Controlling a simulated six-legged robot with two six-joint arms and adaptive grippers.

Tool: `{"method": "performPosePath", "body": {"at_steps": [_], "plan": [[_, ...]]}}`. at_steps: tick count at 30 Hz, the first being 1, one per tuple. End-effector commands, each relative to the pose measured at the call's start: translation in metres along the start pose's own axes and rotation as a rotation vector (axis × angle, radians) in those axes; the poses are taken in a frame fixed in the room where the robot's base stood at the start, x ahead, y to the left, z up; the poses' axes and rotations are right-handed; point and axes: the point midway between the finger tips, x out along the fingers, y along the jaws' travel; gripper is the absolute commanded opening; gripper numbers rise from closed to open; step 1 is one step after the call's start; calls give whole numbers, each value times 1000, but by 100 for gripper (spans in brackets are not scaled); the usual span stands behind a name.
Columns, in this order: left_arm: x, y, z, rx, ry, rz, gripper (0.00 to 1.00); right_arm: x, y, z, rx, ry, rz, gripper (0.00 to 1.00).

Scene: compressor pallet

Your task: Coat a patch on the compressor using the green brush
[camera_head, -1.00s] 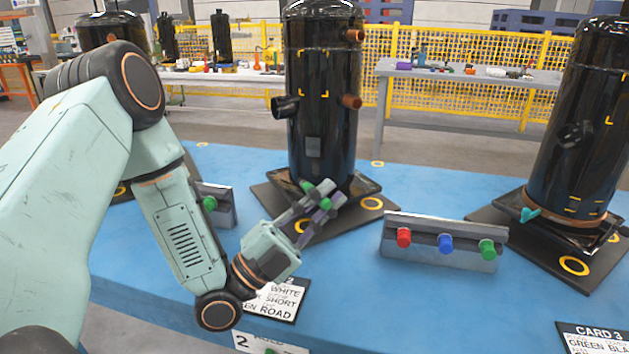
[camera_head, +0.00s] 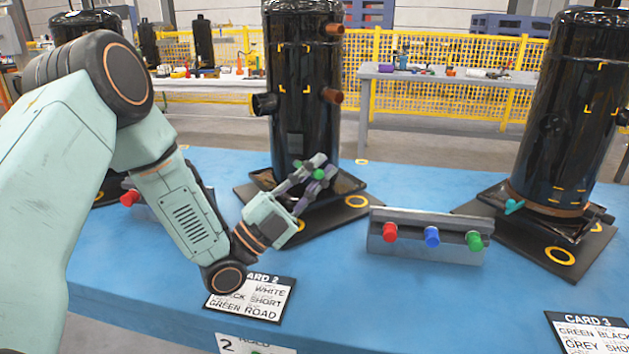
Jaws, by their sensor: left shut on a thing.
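A black cylindrical compressor (camera_head: 303,120) stands upright on a dark base plate in the middle. Yellow corner marks frame a patch (camera_head: 295,68) on its upper front. My left gripper (camera_head: 312,176) is shut on the green brush (camera_head: 318,174), low in front of the compressor's foot and well below the marked patch. Only small green parts of the brush show between the fingers; its bristles cannot be made out. Whether gripper or brush touches the compressor cannot be told. My right gripper is not in view.
A grey rack (camera_head: 425,251) with red, blue and green ends stands right of the middle compressor. A second compressor (camera_head: 570,115) stands at right, another at far left. A rack with a red end (camera_head: 130,198) is partly behind my left arm. Card 2 (camera_head: 250,298) lies near the table's front.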

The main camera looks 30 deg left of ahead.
Motion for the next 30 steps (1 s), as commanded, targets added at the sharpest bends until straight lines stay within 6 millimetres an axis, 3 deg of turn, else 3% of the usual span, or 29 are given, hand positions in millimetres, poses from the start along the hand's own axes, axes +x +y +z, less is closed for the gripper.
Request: {"method": "performPosePath", "body": {"at_steps": [30], "plan": [[4, 1, 7, 1, 1, 1, 0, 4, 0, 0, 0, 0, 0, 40]]}}
